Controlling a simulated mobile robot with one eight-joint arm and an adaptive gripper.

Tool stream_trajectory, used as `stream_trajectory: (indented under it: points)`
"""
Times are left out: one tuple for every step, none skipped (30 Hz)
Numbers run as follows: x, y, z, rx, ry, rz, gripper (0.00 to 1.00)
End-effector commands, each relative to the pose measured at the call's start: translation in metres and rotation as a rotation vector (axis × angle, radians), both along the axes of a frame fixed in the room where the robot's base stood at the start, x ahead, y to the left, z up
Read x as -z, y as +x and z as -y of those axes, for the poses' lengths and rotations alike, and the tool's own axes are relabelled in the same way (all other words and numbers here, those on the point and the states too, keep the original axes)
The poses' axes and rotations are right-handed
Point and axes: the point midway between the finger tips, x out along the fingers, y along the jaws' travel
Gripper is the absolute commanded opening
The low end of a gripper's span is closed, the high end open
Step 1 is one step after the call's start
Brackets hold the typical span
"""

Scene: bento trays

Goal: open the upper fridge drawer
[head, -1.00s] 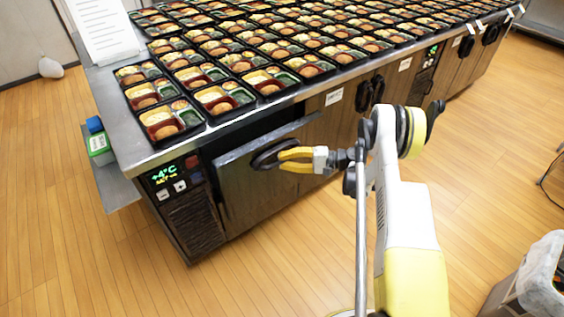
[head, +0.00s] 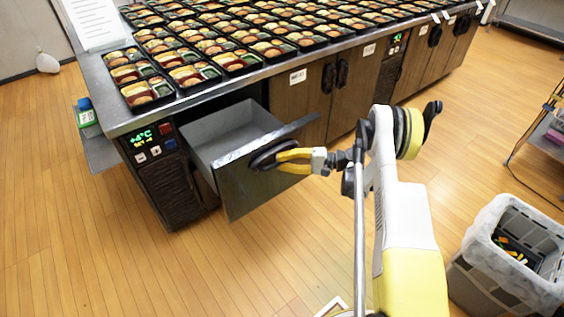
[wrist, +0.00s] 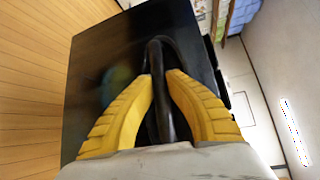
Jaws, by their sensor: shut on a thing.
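The upper fridge drawer (head: 232,188) is pulled out of the counter unit, and its grey, empty-looking inside shows from above. Its front is a dark metal panel with a black handle (head: 270,155). My gripper (head: 285,155) has its yellow fingers at that handle. In the wrist view the two yellow fingers (wrist: 160,95) close on either side of the black handle (wrist: 155,60), against the dark drawer front (wrist: 95,75). Part of the handle is hidden by the fingers.
Black bento trays (head: 190,72) cover the counter top above the drawer. A control panel with a green display (head: 143,137) is left of the drawer. A grey crate (head: 505,260) stands on the floor at lower right. The wooden floor in front of the drawer is clear.

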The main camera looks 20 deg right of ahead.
Motion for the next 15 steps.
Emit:
stream_trajectory:
  points:
    - [0.0002, -0.0009, -0.0024, -0.006, 0.0, -0.001, 0.0]
    - [0.0001, -0.0008, -0.0025, -0.006, 0.0, -0.001, 0.0]
    - [0.0001, -0.0008, -0.0025, -0.006, 0.0, -0.001, 0.0]
    - [0.0001, -0.0008, -0.0025, -0.006, 0.0, -0.001, 0.0]
    - [0.0, -0.0008, -0.0025, -0.006, 0.0, -0.001, 0.0]
    - [0.0, -0.0008, -0.0024, -0.006, 0.0, -0.001, 0.0]
    - [0.0, -0.0008, -0.0024, -0.006, 0.0, -0.001, 0.0]
    - [0.0001, -0.0009, -0.0024, -0.006, 0.0, -0.001, 0.0]
    - [0.0001, -0.0009, -0.0024, -0.006, 0.0, -0.001, 0.0]
    - [0.0001, -0.0009, -0.0024, -0.006, 0.0, -0.001, 0.0]
    - [0.0001, -0.0009, -0.0024, -0.006, 0.0, -0.001, 0.0]
    - [0.0001, -0.0009, -0.0024, -0.006, 0.0, -0.001, 0.0]
    - [0.0001, -0.0008, -0.0024, -0.006, 0.0, -0.001, 0.21]
    - [0.0001, -0.0008, -0.0024, -0.005, 0.0, -0.001, 0.3]
    - [0.0001, -0.0007, -0.0021, -0.005, 0.001, 0.0, 0.39]
